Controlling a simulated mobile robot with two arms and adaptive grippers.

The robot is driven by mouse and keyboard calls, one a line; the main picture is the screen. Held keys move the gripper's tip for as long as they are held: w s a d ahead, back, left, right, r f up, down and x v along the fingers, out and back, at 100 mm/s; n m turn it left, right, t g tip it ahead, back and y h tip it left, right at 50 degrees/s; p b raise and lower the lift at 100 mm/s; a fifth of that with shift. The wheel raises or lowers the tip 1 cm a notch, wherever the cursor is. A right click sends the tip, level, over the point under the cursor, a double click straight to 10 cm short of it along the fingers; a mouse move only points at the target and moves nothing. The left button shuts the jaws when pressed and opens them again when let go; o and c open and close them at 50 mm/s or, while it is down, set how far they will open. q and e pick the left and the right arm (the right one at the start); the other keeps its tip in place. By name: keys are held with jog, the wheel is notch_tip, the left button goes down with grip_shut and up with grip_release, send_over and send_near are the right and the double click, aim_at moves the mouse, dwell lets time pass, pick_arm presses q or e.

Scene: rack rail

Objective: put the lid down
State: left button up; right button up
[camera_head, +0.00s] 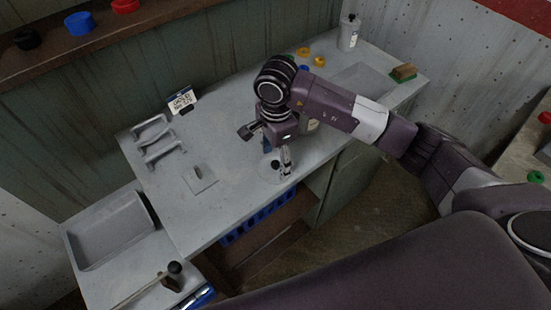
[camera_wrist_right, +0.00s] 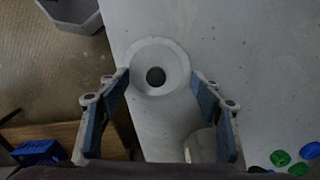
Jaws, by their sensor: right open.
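The lid (camera_wrist_right: 172,52) is a pale round disc with a dark knob (camera_wrist_right: 156,76) at its centre. In the head view the lid (camera_head: 266,172) appears flat at the counter's front edge, partly hidden by my gripper. My right gripper (camera_head: 277,158) points down over it. In the right wrist view the open fingers (camera_wrist_right: 160,82) stand apart on either side of the lid's near part, with nothing clamped between them. Whether a finger touches the lid cannot be told. My left gripper is not in view.
A pale container (camera_wrist_right: 203,146) stands close by my right gripper. Coloured caps (camera_head: 302,51), a bottle (camera_head: 349,33) and a sponge (camera_head: 403,73) are farther back. A grey rack (camera_head: 158,146) and small plate (camera_head: 200,180) lie left. A blue crate (camera_head: 262,218) sits below the counter.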

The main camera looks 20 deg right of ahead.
aim_at(276, 162)
notch_tip(276, 162, up, 12)
jog(key=b, duration=0.2)
jog(key=shift+f+b, duration=0.25)
jog(key=shift+b, duration=0.1)
jog(key=shift+s, duration=0.1)
